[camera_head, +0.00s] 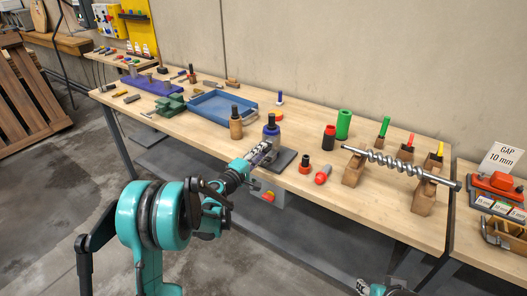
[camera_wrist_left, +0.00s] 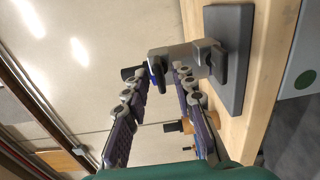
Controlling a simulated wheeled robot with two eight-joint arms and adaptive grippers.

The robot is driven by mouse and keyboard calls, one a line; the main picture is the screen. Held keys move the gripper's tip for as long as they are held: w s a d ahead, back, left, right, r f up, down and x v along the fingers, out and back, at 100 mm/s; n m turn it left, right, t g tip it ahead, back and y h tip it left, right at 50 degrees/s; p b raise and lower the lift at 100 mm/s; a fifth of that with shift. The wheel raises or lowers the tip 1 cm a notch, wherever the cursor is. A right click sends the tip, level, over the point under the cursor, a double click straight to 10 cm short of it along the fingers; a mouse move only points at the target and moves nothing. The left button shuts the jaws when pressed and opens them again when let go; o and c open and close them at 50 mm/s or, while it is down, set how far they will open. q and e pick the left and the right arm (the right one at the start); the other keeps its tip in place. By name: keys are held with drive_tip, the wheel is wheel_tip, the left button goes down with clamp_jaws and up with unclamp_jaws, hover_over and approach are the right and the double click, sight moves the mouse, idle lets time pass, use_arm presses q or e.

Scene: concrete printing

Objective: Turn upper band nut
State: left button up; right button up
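A blue and grey upright fixture with a black top (camera_head: 270,130) stands on a dark grey base plate (camera_head: 281,160) near the table's front edge. My left gripper (camera_head: 262,153) reaches it from the front. In the left wrist view, a grey metal band block (camera_wrist_left: 182,60) with a dark nut-like piece (camera_wrist_left: 158,73) lies at the fingertips. The two fingers (camera_wrist_left: 162,72) are apart, either side of the dark piece, with a gap visible between them; firm contact does not show. Which nut is the upper one I cannot tell. A grey and teal part of my right arm (camera_head: 385,288) shows at the bottom edge.
A dark bottle with a wooden body (camera_head: 236,125) stands just left of the fixture. A steel auger (camera_head: 395,163) rests on wooden blocks. A blue tray (camera_head: 222,108) and green vise (camera_head: 171,105) are further left.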

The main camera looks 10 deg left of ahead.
use_arm(q)
clamp_jaws()
drive_tip(key=shift+n+b, duration=0.45)
drive_tip(key=shift+n, duration=2.15)
drive_tip(key=shift+n+b, duration=0.4)
drive_tip(key=shift+n, duration=2.2)
